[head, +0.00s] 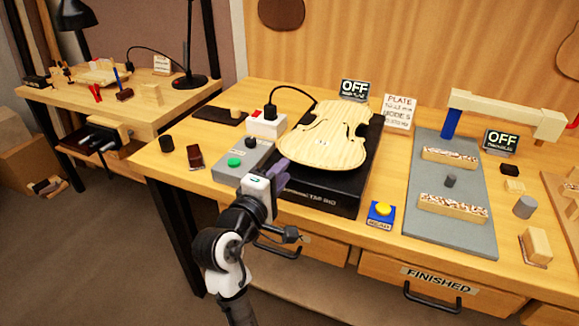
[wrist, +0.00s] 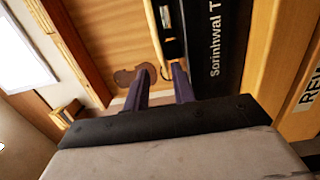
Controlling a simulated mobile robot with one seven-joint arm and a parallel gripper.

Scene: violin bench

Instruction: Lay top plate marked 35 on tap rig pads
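A pale violin top plate (head: 335,135) lies flat over the black tap rig (head: 312,197). A small mark is on its face, too small for me to read. The plate hides the rig's pads, so I cannot tell how it sits on them. My gripper (head: 280,168) is at the rig's front left corner, between the grey button box and the rig, just short of the plate. In the wrist view its two purple fingers (wrist: 160,78) stand apart with nothing between them. The rig's lettered black side (wrist: 215,60) is to their right.
A grey box with a green button (head: 235,163) is left of the rig. A blue block with a yellow button (head: 381,210) is at its front right. A grey mat (head: 455,235) with speckled-top blocks lies further right. OFF signs (head: 354,88) and a plate card (head: 398,112) stand behind.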

